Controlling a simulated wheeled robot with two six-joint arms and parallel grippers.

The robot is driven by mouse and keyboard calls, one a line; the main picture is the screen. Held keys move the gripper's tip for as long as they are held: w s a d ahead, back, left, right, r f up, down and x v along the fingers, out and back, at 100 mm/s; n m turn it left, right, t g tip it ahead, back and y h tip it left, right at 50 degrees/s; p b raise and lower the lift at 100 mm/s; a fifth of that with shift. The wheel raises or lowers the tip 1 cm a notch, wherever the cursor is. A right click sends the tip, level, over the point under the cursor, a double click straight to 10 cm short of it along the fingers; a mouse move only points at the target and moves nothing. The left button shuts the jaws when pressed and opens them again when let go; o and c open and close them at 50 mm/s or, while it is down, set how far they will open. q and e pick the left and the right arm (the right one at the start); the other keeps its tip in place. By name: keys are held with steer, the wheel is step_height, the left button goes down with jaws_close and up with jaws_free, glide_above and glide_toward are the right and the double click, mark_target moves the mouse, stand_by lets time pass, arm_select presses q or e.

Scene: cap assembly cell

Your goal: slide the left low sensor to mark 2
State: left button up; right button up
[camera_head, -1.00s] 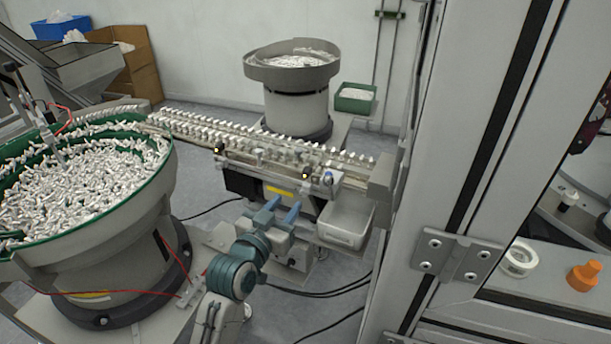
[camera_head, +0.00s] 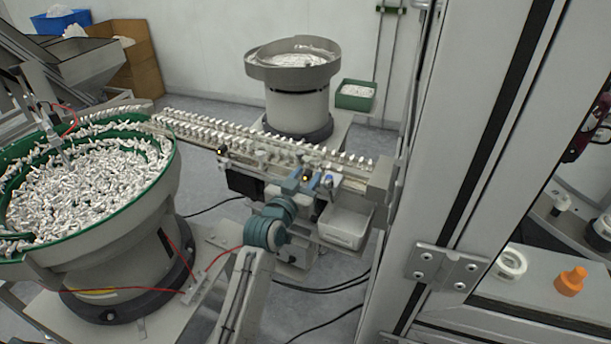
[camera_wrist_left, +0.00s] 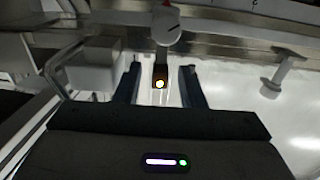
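Two small dark low sensors with glowing yellow lights sit along the front of the feed rail: one further left (camera_head: 220,151), one further right (camera_head: 306,177). I cannot tell from labels which is the left low sensor. My left gripper (camera_head: 318,183) is at the right-hand one in the head view. In the left wrist view, the open fingers (camera_wrist_left: 160,88) stand on both sides of a sensor (camera_wrist_left: 160,76), with a gap to each. Small dark marks lie on the pale strip at the top edge of that view, too small to read. My right gripper is not in view.
The rail (camera_head: 250,138) carries a row of white parts. A white bin (camera_head: 345,225) hangs below its right end. A green-rimmed bowl (camera_head: 95,185) of parts stands left, a grey bowl feeder (camera_head: 295,85) behind. A grey frame post (camera_head: 470,130) stands close on the right.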

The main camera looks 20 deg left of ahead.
arm_select(q)
steer(key=shift+c, duration=0.3)
jaws_close()
steer(key=shift+a, duration=0.1)
steer(key=a, duration=0.3)
steer(key=shift+w+a, duration=0.25)
steer(key=shift+a, duration=0.15)
steer(key=shift+o, duration=0.3)
jaws_free()
